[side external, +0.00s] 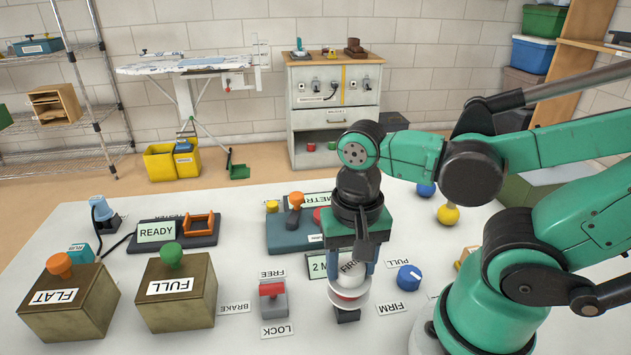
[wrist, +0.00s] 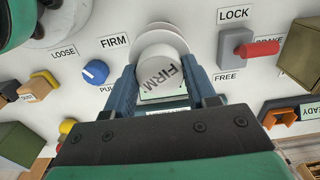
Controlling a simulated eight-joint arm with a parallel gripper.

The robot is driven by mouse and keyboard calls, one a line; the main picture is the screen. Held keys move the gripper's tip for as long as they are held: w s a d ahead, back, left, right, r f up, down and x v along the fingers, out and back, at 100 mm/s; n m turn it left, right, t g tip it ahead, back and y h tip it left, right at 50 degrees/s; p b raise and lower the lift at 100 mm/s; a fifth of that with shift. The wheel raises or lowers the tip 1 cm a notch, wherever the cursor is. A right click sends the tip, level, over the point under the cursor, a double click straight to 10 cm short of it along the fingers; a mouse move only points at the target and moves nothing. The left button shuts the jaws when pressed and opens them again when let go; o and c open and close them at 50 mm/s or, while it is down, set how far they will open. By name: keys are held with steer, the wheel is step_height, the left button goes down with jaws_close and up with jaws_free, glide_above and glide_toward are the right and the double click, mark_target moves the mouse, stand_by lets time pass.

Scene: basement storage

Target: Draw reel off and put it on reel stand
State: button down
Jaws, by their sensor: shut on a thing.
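A white round piece marked FIRM, which looks like the reel (side external: 347,291), is between the fingers of my gripper (side external: 350,265). It also shows in the wrist view (wrist: 158,68), with a blue finger on each side. My gripper (wrist: 165,85) is shut on it and points down. Below it in the side view is a dark block (side external: 347,316); I cannot tell whether they touch. An orange cradle (side external: 198,224) on a dark base beside a READY sign (side external: 156,232) may be the reel stand. It looks empty.
A grey block with a red lever (side external: 273,297) stands left of my gripper, between FREE and LOCK labels. A blue knob (side external: 409,277) is to the right. FLAT (side external: 65,301) and FULL (side external: 176,293) boxes stand at front left. A blue-grey meter unit (side external: 293,236) is behind.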

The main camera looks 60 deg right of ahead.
steer(key=shift+f, duration=1.3)
steer(key=shift+c, duration=1)
jaws_free()
steer(key=shift+r, duration=2.75)
steer(key=w+d+r+n+t, duration=0.2)
steer(key=w+n+t, duration=0.5)
steer(key=w+n, duration=0.2)
steer(key=shift+d, duration=0.25)
